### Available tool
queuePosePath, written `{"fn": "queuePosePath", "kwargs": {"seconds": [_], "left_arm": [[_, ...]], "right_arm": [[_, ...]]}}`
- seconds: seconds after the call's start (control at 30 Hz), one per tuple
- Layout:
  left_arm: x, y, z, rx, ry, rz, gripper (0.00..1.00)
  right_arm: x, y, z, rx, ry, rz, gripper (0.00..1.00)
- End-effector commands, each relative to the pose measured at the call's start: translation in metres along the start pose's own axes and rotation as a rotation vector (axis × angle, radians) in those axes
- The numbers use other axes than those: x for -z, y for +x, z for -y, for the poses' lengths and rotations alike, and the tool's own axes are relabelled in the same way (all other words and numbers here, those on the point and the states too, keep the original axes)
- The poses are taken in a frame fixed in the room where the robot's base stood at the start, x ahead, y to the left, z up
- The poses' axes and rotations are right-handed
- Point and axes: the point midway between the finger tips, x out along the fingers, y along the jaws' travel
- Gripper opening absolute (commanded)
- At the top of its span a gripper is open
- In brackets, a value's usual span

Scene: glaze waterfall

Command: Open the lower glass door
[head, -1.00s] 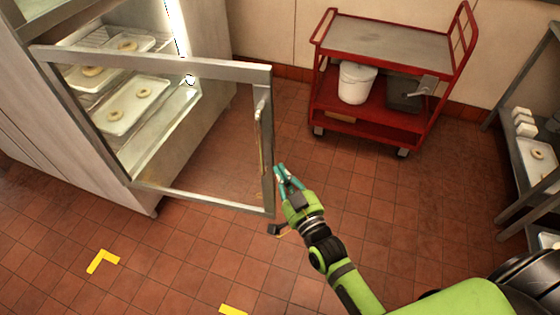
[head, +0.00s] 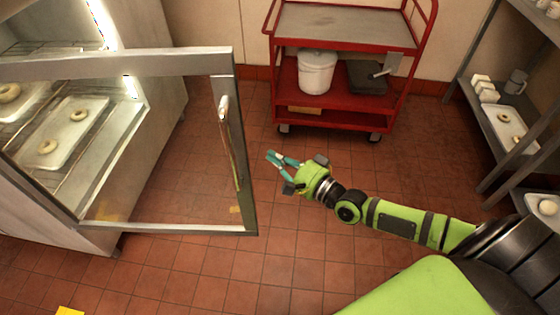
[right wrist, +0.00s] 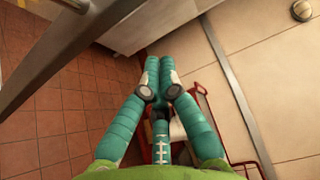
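The lower glass door (head: 224,120) has a grey metal frame and stands swung wide open from the cabinet at the left of the head view. A metal bar, probably the door frame (right wrist: 70,45), crosses the upper left there. My left gripper is not in view.
Inside the cabinet, a tray (head: 75,140) holds doughnuts. A red cart (head: 375,115) with a white bucket (head: 317,70) stands against the back wall. A metal shelf rack (head: 490,125) is at the right.

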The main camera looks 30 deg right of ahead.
Motion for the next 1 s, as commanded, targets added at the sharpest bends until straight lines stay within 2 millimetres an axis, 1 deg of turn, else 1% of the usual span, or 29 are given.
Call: {"fn": "queuePosePath", "kwargs": {"seconds": [0.03, 0.1, 0.37, 0.4, 0.43, 0.6, 0.8, 1.0], "left_arm": [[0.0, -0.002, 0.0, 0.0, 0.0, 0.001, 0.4], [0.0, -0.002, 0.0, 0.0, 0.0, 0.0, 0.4], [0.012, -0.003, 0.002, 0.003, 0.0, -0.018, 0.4], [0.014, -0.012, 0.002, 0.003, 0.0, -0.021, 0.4], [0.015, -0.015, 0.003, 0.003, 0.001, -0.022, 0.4], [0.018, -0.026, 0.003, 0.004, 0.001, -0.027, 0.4], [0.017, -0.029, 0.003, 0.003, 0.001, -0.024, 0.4], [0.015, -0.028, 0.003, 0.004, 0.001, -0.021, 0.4]], "right_arm": [[0.0, 0.012, 0.003, 0.005, 0.0, -0.001, 0.0], [0.0, 0.025, 0.002, 0.004, -0.001, 0.0, 0.0], [-0.001, 0.066, 0.002, 0.003, -0.003, 0.001, 0.0], [-0.007, 0.059, 0.003, -0.004, 0.0, 0.003, 0.0], [-0.011, 0.055, 0.003, -0.004, 0.001, 0.003, 0.0], [-0.024, 0.043, 0.002, -0.002, 0.0, 0.001, 0.0], [-0.032, 0.037, 0.001, -0.001, -0.002, 0.001, 0.0], [-0.032, 0.037, 0.0, 0.0, -0.003, 0.001, 0.0]]}}
